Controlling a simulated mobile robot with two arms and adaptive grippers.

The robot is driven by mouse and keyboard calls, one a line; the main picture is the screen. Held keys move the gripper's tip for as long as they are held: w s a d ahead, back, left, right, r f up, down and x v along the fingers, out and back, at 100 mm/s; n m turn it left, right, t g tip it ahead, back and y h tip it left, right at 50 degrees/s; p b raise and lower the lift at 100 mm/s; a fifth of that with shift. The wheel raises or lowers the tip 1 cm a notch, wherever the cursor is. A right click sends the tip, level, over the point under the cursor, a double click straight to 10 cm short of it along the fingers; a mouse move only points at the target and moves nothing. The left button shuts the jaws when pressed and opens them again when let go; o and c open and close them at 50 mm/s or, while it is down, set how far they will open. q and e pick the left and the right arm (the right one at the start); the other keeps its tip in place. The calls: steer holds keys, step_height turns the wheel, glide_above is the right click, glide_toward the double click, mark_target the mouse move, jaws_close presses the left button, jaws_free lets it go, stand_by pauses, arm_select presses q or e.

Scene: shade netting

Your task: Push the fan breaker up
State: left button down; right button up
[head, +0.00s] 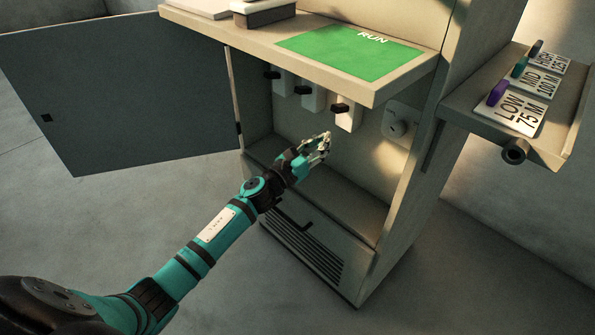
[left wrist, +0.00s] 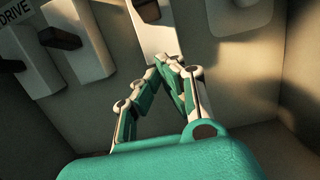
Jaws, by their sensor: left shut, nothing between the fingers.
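Three pale breakers with dark levers hang in a row inside the open cabinet (head: 350,185): a left one (head: 281,84), a middle one (head: 312,97) and a right one (head: 345,118). No fan label is readable, so I cannot tell which is the fan breaker. In the left wrist view the leftmost breaker (left wrist: 35,80) is marked DRIVE, and the right breaker (left wrist: 155,38) is just beyond my fingertips. My left gripper (head: 326,143) is shut and empty, below the right breaker's lever. Contact cannot be told. My right gripper is not in view.
The cabinet door (head: 120,95) stands open at left. A side tray (head: 560,130) holds LOW, MID and another tag.

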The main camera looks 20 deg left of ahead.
arm_select(q)
steer(key=r+v, duration=0.1)
steer(key=v, duration=0.8)
steer(key=shift+s+r+p, duration=0.45)
steer(key=shift+r, duration=0.05)
